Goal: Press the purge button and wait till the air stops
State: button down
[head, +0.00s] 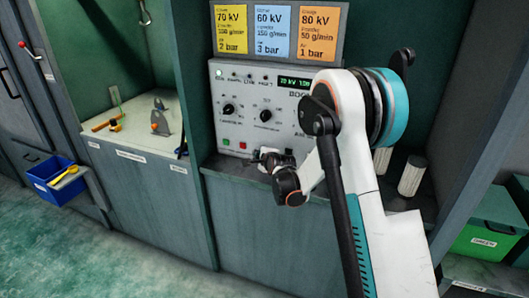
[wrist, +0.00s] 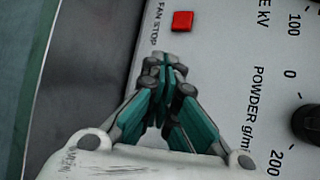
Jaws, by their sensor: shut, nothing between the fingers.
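The control panel (head: 253,100) is a pale grey box in the recess, with knobs, small buttons and a lit green display (head: 294,82). A red button (head: 243,145) and a green button (head: 225,142) sit low on its left. The wrist view shows a red button (wrist: 183,21) beside the label FAN STOP. No purge label is readable; that button may be hidden behind my gripper. My gripper (head: 264,155) is shut and empty at the panel's lower edge, right of the red button. In the wrist view its fingertips (wrist: 166,60) are together; I cannot tell whether they touch the panel.
Three setting cards, the blue one (head: 276,31) in the middle, hang above the panel. My arm covers its right part. Pale cylinders (head: 411,176) stand on the right ledge. A blue bin (head: 52,182) hangs at left and a green box (head: 487,226) stands at right.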

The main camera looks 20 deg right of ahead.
jog(key=shift+w+d, duration=0.1)
dwell(0.5)
jog(key=shift+w+d, duration=0.15)
jog(key=shift+w, duration=0.1)
jog(key=shift+w+d, duration=0.25)
jog(key=shift+w, duration=0.1)
dwell(0.8)
jog(key=shift+s, duration=0.1)
jog(key=shift+s+a, duration=0.45)
jog(key=shift+s, duration=0.15)
jog(key=shift+s+a, duration=0.75)
jog(key=shift+s, duration=0.3)
jog(key=shift+s+a, duration=0.75)
jog(key=shift+s, duration=0.25)
